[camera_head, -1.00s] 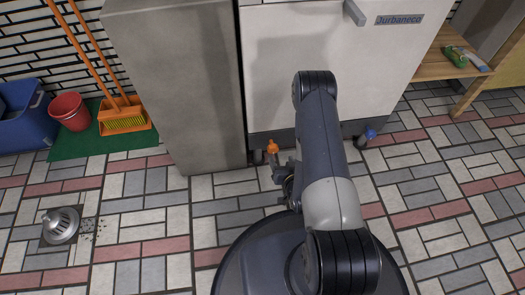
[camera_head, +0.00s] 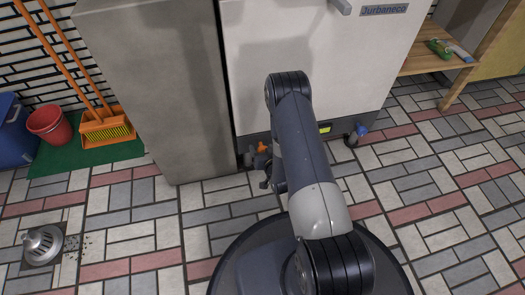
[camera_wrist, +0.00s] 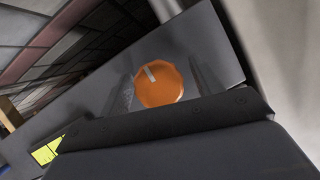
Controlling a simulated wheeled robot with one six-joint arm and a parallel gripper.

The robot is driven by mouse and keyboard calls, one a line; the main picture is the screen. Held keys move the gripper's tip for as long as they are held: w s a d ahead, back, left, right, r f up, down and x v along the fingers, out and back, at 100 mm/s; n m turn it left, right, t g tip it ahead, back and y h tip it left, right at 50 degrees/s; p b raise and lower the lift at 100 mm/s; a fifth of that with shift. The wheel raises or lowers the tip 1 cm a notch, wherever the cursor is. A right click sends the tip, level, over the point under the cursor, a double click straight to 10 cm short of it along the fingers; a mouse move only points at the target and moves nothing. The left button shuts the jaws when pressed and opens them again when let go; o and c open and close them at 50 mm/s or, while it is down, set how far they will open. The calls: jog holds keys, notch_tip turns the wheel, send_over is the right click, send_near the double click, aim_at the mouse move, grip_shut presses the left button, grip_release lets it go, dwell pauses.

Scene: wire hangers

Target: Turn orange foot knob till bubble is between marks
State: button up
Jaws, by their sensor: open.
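The orange foot knob (camera_head: 263,148) is low at the left front corner of the white appliance (camera_head: 290,60). In the wrist view the round orange knob (camera_wrist: 162,88), with a pale mark on its top, sits between my two open fingers. My gripper (camera_head: 258,159) is down at the knob in the head view, and its fingertips (camera_wrist: 163,86) also show in the wrist view. I cannot tell whether the fingers touch it. The yellow-green level (camera_head: 325,128) is on the lower front panel and partly shows in the wrist view (camera_wrist: 46,148). Its bubble is too small to judge.
A blue knob (camera_head: 361,130) is at the appliance's right foot. A grey pillar (camera_head: 155,100) stands close on the left. The tiled floor in front is mostly clear.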

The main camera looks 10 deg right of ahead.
jog(key=c, duration=1)
jog(key=shift+o, duration=0.2)
jog(key=n+h, duration=0.2)
jog(key=n, duration=0.1)
jog(key=shift+a, duration=0.1)
jog(key=n+h, duration=0.2)
jog(key=n, duration=0.1)
jog(key=n+h, duration=0.2)
jog(key=n, duration=0.1)
jog(key=shift+f+t, duration=0.1)
jog(key=shift+t, duration=0.3)
jog(key=n+t+h, duration=0.1)
jog(key=n, duration=0.2)
jog(key=shift+h, duration=0.3)
jog(key=shift+n, duration=0.4)
